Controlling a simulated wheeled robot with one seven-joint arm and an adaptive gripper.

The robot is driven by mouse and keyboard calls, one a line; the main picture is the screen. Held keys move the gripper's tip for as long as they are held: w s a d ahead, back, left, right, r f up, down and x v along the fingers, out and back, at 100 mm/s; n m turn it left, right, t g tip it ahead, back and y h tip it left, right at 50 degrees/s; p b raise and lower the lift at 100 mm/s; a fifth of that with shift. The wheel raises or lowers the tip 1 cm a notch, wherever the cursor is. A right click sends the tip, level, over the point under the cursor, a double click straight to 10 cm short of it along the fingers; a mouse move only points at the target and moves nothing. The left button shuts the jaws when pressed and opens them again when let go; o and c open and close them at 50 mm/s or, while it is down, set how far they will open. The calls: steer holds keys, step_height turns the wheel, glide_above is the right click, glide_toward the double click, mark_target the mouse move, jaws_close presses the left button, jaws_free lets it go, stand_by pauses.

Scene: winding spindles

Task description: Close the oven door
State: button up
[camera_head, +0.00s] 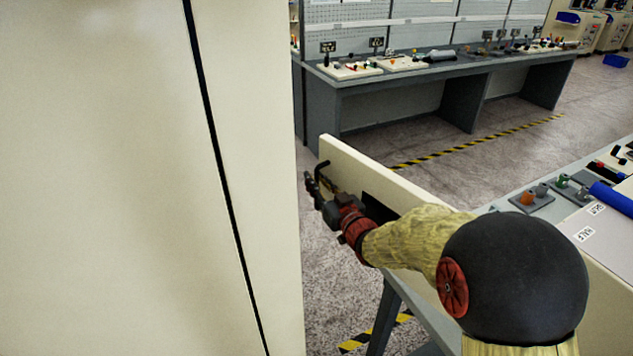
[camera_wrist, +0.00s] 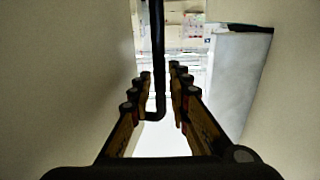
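The oven door (camera_head: 375,180) appears to be the cream panel standing out at an angle right of the large cream cabinet (camera_head: 250,180) in the head view. A black bent handle (camera_head: 322,166) sits near its far left end. My gripper (camera_head: 313,184) is at that handle. In the wrist view, the dark handle bar (camera_wrist: 158,50) runs between the two rows of finger pads of my gripper (camera_wrist: 160,80). The fingers are apart, one on each side of the bar, with narrow gaps visible. My forearm hides part of the door and its dark patch (camera_head: 379,209).
A grey table (camera_head: 530,225) with fittings and a blue roller (camera_head: 612,197) stands at the right. A long workbench (camera_head: 430,68) runs along the back. Speckled floor (camera_head: 335,270) with yellow-black tape shows between them. In the wrist view, pale surfaces flank my fingers on both sides.

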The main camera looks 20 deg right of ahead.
jaws_close()
stand_by(0.6)
